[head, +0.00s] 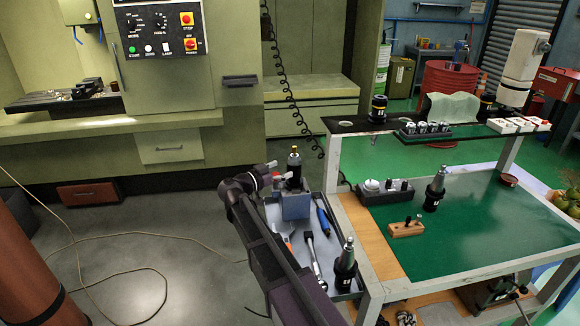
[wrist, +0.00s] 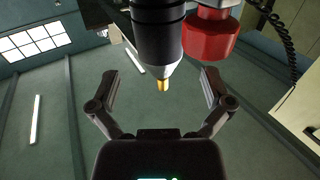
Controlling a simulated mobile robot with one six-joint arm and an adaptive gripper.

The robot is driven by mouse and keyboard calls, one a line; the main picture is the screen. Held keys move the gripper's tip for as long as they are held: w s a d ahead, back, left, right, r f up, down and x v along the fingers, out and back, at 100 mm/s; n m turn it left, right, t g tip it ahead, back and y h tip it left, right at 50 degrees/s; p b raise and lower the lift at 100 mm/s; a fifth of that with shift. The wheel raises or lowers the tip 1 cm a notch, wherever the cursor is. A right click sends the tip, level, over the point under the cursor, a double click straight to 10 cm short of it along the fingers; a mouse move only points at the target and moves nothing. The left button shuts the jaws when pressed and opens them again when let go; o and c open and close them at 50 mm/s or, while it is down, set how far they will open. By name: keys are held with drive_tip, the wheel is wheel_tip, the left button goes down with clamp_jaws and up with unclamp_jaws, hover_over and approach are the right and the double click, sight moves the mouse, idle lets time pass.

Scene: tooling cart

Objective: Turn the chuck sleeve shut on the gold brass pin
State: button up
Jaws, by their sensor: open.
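A dark chuck (head: 294,172) stands upright in a blue-grey block (head: 296,207) on the cart's tray. A gold brass pin (head: 294,149) sticks out of its top. In the wrist view the chuck (wrist: 160,40) hangs from the top edge, its pale tapered nose ending in the gold pin (wrist: 162,85). My gripper (head: 272,175) is beside the chuck, on its left in the head view. In the wrist view the gripper's two fingers (wrist: 160,80) are spread wide, one to each side of the nose and pin, with a gap on both sides. Nothing is held.
A red knob (wrist: 208,35) sits close beside the chuck in the wrist view. The tray (head: 335,238) also holds hand tools and a black tool holder (head: 345,265). The green bench top (head: 480,220) is right of it, with another tool holder (head: 435,190) and a wooden block (head: 406,229).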

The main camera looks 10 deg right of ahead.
drive_tip(key=v, duration=0.7)
idle(0.4)
